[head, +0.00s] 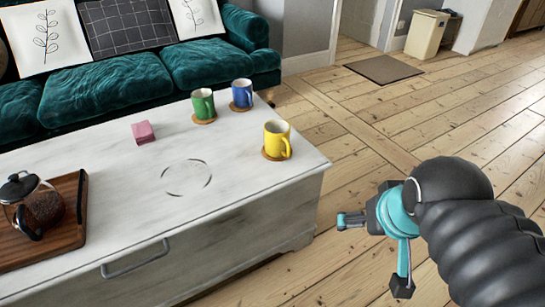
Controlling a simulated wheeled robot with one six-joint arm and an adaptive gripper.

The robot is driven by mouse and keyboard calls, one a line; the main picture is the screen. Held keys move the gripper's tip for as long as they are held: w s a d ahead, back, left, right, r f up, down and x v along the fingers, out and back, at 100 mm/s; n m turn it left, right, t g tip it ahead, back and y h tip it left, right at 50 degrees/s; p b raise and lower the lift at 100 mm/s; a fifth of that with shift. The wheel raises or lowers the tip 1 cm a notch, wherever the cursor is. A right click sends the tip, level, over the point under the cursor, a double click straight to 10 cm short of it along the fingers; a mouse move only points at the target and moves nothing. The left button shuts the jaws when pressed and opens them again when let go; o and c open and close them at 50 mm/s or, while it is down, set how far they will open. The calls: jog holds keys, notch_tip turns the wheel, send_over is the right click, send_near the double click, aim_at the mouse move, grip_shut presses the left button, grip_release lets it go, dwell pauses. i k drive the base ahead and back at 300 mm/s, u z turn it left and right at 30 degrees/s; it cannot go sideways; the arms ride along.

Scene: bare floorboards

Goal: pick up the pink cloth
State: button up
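A small folded pink cloth (143,132) lies on the white wooden coffee table (120,210), toward the side near the sofa. My gripper (372,252) is at the lower right, over the floor beyond the table's right end. Its two fingers are spread wide apart and nothing is between them. It is well apart from the cloth, to its right and nearer to me.
Green (203,104), blue (241,94) and yellow (277,139) mugs stand on coasters at the table's right. A coffee pot (35,205) stands on a wooden tray (75,215) at left. A teal sofa (110,90) is behind.

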aim_at(143, 133)
jog(key=u, duration=1.35)
